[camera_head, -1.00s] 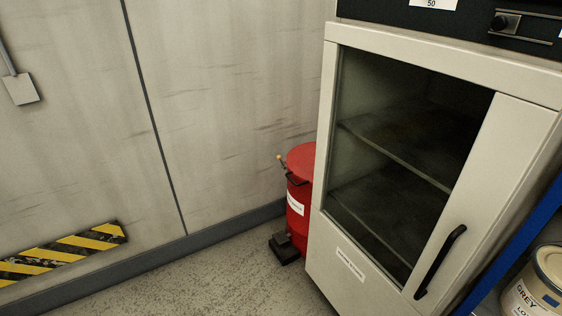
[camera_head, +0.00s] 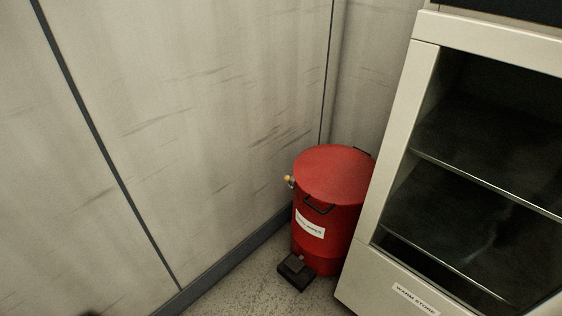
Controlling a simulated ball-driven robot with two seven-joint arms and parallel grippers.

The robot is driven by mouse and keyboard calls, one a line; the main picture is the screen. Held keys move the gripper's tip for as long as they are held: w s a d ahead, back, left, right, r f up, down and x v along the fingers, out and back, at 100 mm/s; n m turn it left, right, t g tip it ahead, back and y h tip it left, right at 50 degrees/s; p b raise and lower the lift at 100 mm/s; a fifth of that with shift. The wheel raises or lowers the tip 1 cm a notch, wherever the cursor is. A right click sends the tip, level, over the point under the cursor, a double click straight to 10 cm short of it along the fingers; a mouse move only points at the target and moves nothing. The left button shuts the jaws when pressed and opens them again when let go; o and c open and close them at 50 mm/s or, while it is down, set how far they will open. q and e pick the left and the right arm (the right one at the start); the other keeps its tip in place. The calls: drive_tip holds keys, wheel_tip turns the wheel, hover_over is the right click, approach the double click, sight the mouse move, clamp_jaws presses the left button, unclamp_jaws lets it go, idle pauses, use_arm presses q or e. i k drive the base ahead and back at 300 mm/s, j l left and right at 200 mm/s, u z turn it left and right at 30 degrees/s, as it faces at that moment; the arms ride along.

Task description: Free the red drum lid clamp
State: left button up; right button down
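A red drum (camera_head: 342,222) stands upright on the floor in the corner, between the wall and a pale cabinet. Its flat red lid (camera_head: 333,172) is on top and looks closed. A small knob, tan at its end (camera_head: 288,179), sticks out at the left of the rim and may belong to the clamp; I cannot tell. A dark handle (camera_head: 320,206) is on the drum's front above a white label (camera_head: 310,224). A black pedal-like block (camera_head: 296,271) sits at its foot. The cabinet hides part of the drum's right side. Neither gripper is in view.
The pale cabinet (camera_head: 391,148) with a glass front and inner shelves stands close on the drum's right. The panelled wall (camera_head: 190,110) is close on its left and behind. A patch of bare floor (camera_head: 237,285) lies in front of the drum.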

sight(287, 178)
drive_tip(key=i+j+z, duration=0.1)
drive_tip(key=j, duration=0.2)
drive_tip(key=i+j, duration=0.2)
drive_tip(key=j, duration=0.15)
drive_tip(key=i+j+z, duration=0.15)
drive_tip(key=j, duration=0.15)
drive_tip(key=i+j, duration=0.15)
drive_tip(key=j, duration=0.2)
drive_tip(key=i+j+z, duration=0.15)
drive_tip(key=j, duration=0.2)
